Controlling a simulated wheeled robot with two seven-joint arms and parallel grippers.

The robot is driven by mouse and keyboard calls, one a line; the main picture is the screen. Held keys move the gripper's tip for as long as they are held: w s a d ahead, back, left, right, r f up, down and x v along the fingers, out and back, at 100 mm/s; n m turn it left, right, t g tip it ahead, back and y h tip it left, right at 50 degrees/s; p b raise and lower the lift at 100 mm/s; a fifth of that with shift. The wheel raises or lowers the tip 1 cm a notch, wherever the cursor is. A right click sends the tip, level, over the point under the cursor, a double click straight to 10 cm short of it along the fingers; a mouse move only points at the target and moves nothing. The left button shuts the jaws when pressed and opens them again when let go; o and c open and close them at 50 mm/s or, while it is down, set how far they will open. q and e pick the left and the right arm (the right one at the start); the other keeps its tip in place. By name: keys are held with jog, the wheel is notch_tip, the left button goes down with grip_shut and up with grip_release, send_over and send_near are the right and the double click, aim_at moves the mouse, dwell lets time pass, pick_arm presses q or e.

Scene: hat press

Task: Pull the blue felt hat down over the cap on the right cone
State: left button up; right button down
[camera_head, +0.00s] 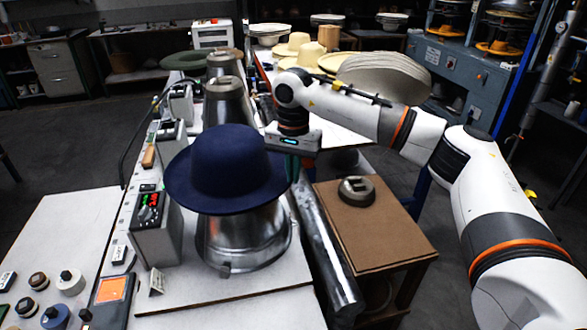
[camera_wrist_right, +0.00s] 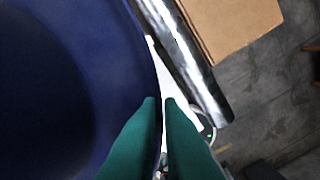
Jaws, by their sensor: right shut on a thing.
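The blue felt hat (camera_head: 228,165) sits over the top of the nearest metal cone (camera_head: 245,238), crown up, with its brim spread around the cone's upper part. The cap and the cone's top are hidden under it. My right gripper (camera_head: 287,158) is at the hat's right rear edge, its fingertips mostly hidden in the head view. In the right wrist view, my green fingers (camera_wrist_right: 162,102) are shut at the edge of the blue brim (camera_wrist_right: 125,85), which fills the left side. My left gripper is not in view.
Two more metal cones (camera_head: 227,108) stand behind. A control box (camera_head: 155,228) is left of the near cone. A metal cylinder (camera_head: 328,250) and a brown-topped stand (camera_head: 375,225) are to the right. Straw hats (camera_head: 298,42) lie on the back table.

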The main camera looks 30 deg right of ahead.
jog(key=shift+w+d+r, duration=0.1)
jog(key=shift+w+d, duration=0.25)
jog(key=shift+d, duration=0.05)
dwell(0.5)
jog(key=shift+w+d+f, duration=0.2)
jog(key=shift+f, duration=0.2)
dwell(0.8)
jog(key=c, duration=1.5)
grip_release()
jog(key=shift+r+p, duration=2.9)
jog(key=shift+r, duration=0.9)
jog(key=shift+s+f, duration=0.1)
jog(key=shift+f, duration=0.05)
